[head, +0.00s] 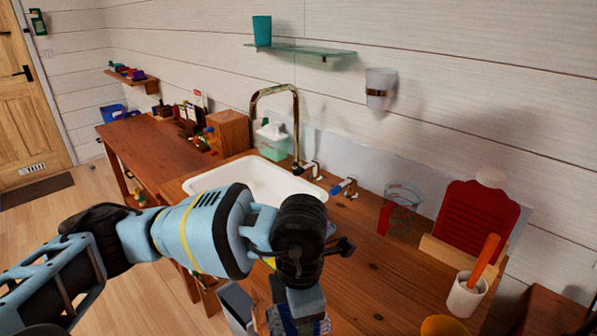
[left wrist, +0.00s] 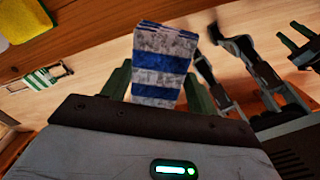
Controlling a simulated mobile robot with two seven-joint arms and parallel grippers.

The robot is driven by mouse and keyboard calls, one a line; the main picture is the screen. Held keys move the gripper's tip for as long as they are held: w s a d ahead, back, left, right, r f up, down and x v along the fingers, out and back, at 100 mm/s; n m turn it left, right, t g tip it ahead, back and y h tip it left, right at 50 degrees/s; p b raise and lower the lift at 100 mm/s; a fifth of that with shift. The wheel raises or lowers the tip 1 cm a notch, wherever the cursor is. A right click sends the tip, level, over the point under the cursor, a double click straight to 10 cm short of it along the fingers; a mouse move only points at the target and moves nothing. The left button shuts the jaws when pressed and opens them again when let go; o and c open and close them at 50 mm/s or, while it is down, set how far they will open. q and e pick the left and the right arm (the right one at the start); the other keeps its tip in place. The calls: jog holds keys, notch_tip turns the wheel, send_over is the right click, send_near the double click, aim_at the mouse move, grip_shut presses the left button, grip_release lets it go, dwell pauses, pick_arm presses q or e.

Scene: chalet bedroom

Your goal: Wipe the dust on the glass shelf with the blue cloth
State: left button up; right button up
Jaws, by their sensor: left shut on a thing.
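The glass shelf (head: 318,50) is on the white plank wall at the top of the head view, with a teal cup (head: 262,31) on its left end. I cannot make out dust on it. My left gripper (head: 298,316) is low in the head view, over the wooden counter and well below the shelf. It is shut on the blue cloth, a folded blue and whitish striped cloth (left wrist: 161,66), which stands out between its fingers in the left wrist view. What looks like my right gripper (left wrist: 298,42) is small at that view's right edge, two dark green prongs spread apart, nothing between them.
A white sink (head: 255,183) with a brass tap (head: 296,115) lies below the shelf. A wall-mounted tumbler (head: 380,85) is right of the shelf. A wire cup (head: 402,205), red board (head: 478,222) and white pot (head: 467,296) stand on the right counter. The air before the shelf is clear.

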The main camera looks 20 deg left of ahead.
aim_at(283, 306)
pick_arm(q)
jog(key=m, duration=0.2)
jog(key=a+m, duration=0.1)
jog(key=m, duration=0.1)
jog(key=r+m, duration=0.1)
jog(key=shift+w+a+m, duration=0.1)
jog(key=shift+a+m, duration=0.15)
jog(key=shift+m, duration=0.15)
jog(key=m, duration=0.2)
jog(key=a+m, duration=0.1)
jog(key=m, duration=0.1)
jog(key=r+m, duration=0.1)
jog(key=m, duration=0.2)
jog(key=shift+a+r, duration=0.1)
jog(key=shift+a, duration=0.25)
jog(key=m, duration=0.2)
jog(key=a+m, duration=0.1)
jog(key=m, duration=0.1)
jog(key=r+m, duration=0.1)
jog(key=m, duration=0.2)
jog(key=shift+a+r, duration=0.1)
jog(key=shift+a, duration=0.15)
jog(key=m, duration=0.4)
jog(key=a+r+m, duration=0.1)
jog(key=m, duration=0.1)
jog(key=shift+a, duration=0.1)
jog(key=shift+w, duration=0.1)
